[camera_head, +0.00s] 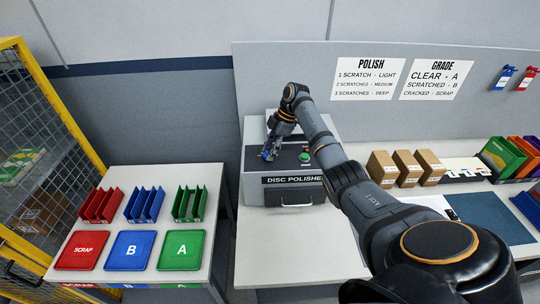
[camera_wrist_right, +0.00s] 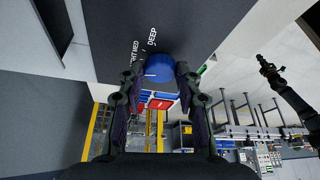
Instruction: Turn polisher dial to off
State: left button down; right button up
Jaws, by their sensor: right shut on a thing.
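The disc polisher (camera_head: 258,190) is a grey box with a dark top on the white bench in the head view. My right gripper (camera_head: 270,153) is at the left of its top face and covers the dial there. In the right wrist view a round blue dial (camera_wrist_right: 160,66) sits between the fingertips of my right gripper (camera_wrist_right: 157,75), which is shut on it. White words by the dial include DEEP and part of MED; its pointer setting cannot be read. A dark arm, apparently my left, shows with its gripper (camera_wrist_right: 266,66) small at the right.
A green button (camera_head: 305,156) is on the polisher right of my gripper. Cardboard boxes (camera_head: 406,168) stand to the right, behind my right arm. A side table at left holds SCRAP (camera_head: 82,250), B (camera_head: 130,250) and A (camera_head: 181,250) trays and coloured racks. The bench front is clear.

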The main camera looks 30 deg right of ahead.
jog(key=n+b, duration=0.2)
jog(key=n+g+b, duration=0.1)
jog(key=n+b, duration=0.1)
jog(key=n+g+b, duration=0.1)
jog(key=shift+w+n+b, duration=0.35)
jog(key=shift+n+b, duration=0.05)
jog(key=shift+r+n+g+b, duration=0.1)
jog(key=shift+n+g+b, duration=0.3)
jog(key=shift+n+b, duration=0.5)
jog(key=shift+r, duration=0.1)
jog(key=o, duration=1.1)
jog(key=shift+o, duration=0.2)
